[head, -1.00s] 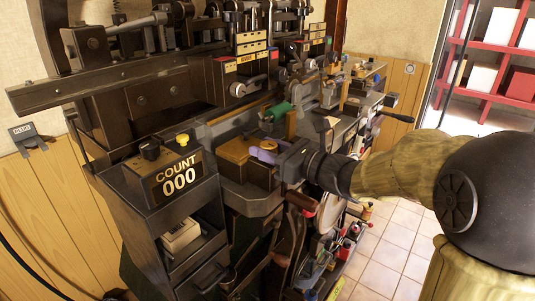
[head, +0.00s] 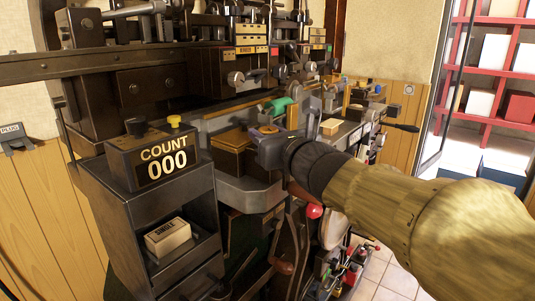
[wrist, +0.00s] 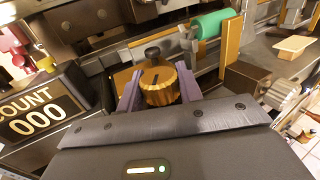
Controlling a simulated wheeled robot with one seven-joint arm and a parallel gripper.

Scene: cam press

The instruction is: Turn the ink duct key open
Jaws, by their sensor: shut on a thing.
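A round brass knob (wrist: 159,90) with ribbed sides and a dark slot across its top sits between my gripper's purple fingers in the wrist view. I take it to be the ink duct key; no label on it is readable. My gripper (wrist: 157,84) is shut on it, one finger on each side. In the head view my gripper (head: 262,133) is at a brown box on the press's front ledge, and the knob is mostly hidden there by the fingers and gripper body.
A counter box (head: 160,158) reading COUNT 000 stands to the left. A green roller (head: 277,106) lies just behind my gripper. A black-handled lever (head: 400,127) sticks out at the right. A red ball knob (head: 314,211) is below my arm. Tiled floor is open at the lower right.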

